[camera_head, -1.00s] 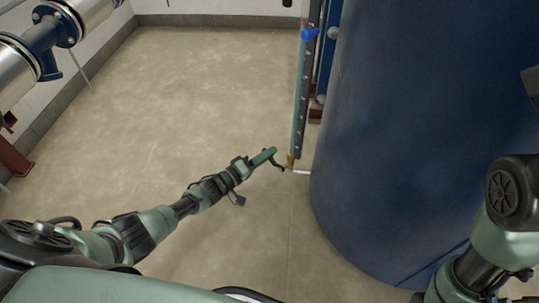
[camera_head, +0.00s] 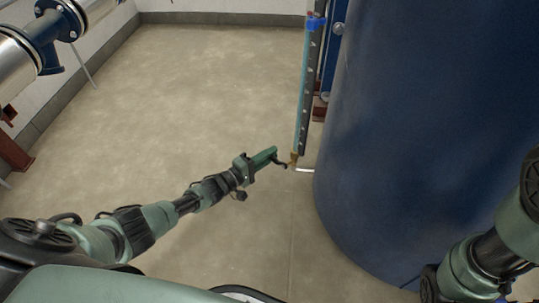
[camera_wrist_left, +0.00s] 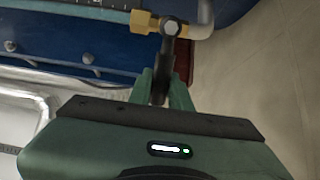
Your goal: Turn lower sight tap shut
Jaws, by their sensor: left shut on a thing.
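The lower sight tap (camera_head: 294,160) is a small brass fitting at the bottom of the tall sight gauge (camera_head: 303,100), beside the blue tank. In the left wrist view its brass nut (camera_wrist_left: 144,22) lies across the top, with a round pivot and a dark lever (camera_wrist_left: 166,62) pointing down between my fingers. My left gripper (camera_head: 277,157) reaches in from the left at the tap. In the left wrist view its green fingers (camera_wrist_left: 162,88) are shut on the dark lever. The lever's end is hidden between the fingers. My right arm shows at the right edge; its gripper is not seen.
The big blue tank (camera_head: 430,140) fills the right side, close to the gauge. A pale pipe (camera_head: 305,169) runs from the lower tap toward the tank. Flanged pipes (camera_head: 45,35) stand at upper left. The floor (camera_head: 200,90) between is clear.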

